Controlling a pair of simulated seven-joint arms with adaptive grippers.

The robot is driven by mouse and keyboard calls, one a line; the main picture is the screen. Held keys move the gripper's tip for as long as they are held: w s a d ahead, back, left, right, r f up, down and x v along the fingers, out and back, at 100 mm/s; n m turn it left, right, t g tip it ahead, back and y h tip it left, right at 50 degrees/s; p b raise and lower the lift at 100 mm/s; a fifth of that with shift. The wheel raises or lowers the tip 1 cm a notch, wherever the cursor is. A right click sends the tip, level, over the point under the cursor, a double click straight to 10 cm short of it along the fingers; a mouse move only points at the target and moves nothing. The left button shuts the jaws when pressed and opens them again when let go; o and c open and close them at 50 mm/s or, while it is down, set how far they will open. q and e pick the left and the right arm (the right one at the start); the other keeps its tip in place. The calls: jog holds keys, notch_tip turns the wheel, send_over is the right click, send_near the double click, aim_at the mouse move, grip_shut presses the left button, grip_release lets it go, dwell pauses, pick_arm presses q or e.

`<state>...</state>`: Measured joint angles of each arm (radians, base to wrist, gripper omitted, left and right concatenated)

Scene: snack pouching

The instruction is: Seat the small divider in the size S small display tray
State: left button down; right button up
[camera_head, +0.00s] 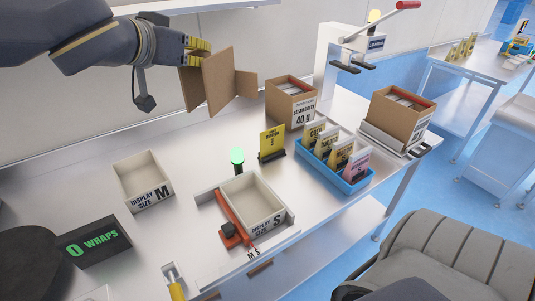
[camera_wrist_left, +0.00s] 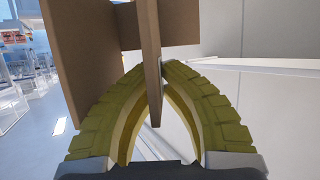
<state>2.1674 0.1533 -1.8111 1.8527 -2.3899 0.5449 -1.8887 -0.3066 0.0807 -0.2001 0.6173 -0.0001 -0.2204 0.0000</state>
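The brown cardboard divider (camera_head: 217,83), made of crossed panels, is held up in the air at the upper middle of the head view. My left gripper (camera_head: 198,52) is shut on one of its panels. In the left wrist view the yellow fingers (camera_wrist_left: 158,75) close on both sides of the panel, and the crossed divider (camera_wrist_left: 90,60) extends up and left. The size S display tray (camera_head: 282,217) is open and empty, in a white holder with a red part, well below and right of the divider. My right gripper does not show.
The size M tray (camera_head: 142,181) stands left of the S tray. A black "0 WRAPS" box (camera_head: 96,243) is at front left.

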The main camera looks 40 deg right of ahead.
pick_arm(q)
jog(key=s+d+f+m+g+h, duration=0.1)
jog(key=s+d+f+m+g, duration=0.2)
jog(key=f, duration=0.5)
jog(key=s+d+f+m+g+h, duration=0.1)
jog(key=s+d+f+m+g, duration=0.1)
jog(key=d+f+m+g, duration=0.45)
notch_tip(320, 180, down, 22)
jog(key=a+n+t, duration=0.1)
jog(key=a+n, duration=0.1)
jog(key=shift+a, duration=0.3)
jog(key=shift+w+f+n, duration=0.1)
jog(key=shift+f+n, duration=0.1)
jog(key=shift+n, duration=0.05)
jog(key=c, duration=1.6)
grip_release()
jog(key=v, duration=1.2)
jog(key=shift+r, duration=0.3)
